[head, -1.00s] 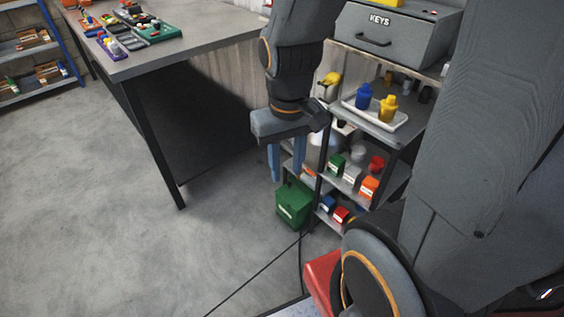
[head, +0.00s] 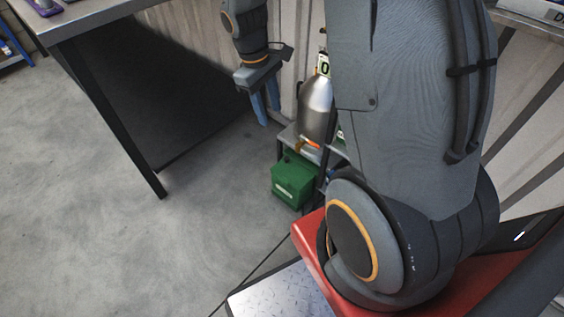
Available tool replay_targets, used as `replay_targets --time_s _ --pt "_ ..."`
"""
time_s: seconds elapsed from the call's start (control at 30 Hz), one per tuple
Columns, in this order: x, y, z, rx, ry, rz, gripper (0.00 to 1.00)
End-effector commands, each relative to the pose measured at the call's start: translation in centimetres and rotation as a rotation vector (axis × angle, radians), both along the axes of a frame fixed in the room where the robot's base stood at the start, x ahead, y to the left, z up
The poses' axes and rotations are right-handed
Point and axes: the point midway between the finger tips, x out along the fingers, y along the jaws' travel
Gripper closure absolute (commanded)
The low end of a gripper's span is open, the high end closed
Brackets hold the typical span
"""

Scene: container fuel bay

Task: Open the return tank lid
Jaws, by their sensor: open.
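My gripper (head: 258,103) hangs from my arm at the upper middle of the head view. Its two blue fingers point down and stand apart, with nothing seen between them. No return tank lid can be made out for sure. A silver rounded vessel (head: 315,110) with an orange part at its foot stands right of my gripper, partly hidden behind my arm. A small label with a "0" shows above it. I cannot tell if this vessel is the return tank. My gripper is apart from it.
A green box (head: 294,180) sits low beside a grey shelf (head: 289,137), mostly hidden by my arm. A workbench (head: 75,22) with a dark leg (head: 112,115) stands at the left. A corrugated wall (head: 182,30) is behind. The concrete floor (head: 70,240) at left is clear.

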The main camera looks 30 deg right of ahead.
Motion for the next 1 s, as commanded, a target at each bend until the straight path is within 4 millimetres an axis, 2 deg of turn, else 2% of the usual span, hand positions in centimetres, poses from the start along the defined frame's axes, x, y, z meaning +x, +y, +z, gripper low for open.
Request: replay_targets --time_s 0.03,0.17,0.3,0.5,0.6,0.7,0.8,1.0 --pt "1.8 -0.7 -3.7 -0.010 0.018 0.041 0.60" --pt "5.7 -2.6 -10.1 -0.038 0.060 0.165 0.60" --pt "9.4 -4.8 -17.5 -0.066 0.110 0.297 0.60" --pt "13.6 -7.8 -27.9 -0.098 0.182 0.472 0.60" --pt "15.0 -9.0 -31.8 -0.110 0.210 0.539 0.60" --pt "15.9 -9.8 -34.5 -0.119 0.230 0.588 0.60" --pt "16.4 -10.3 -36.0 -0.124 0.243 0.618 0.60" --pt "16.4 -10.8 -37.2 -0.127 0.249 0.631 0.60"
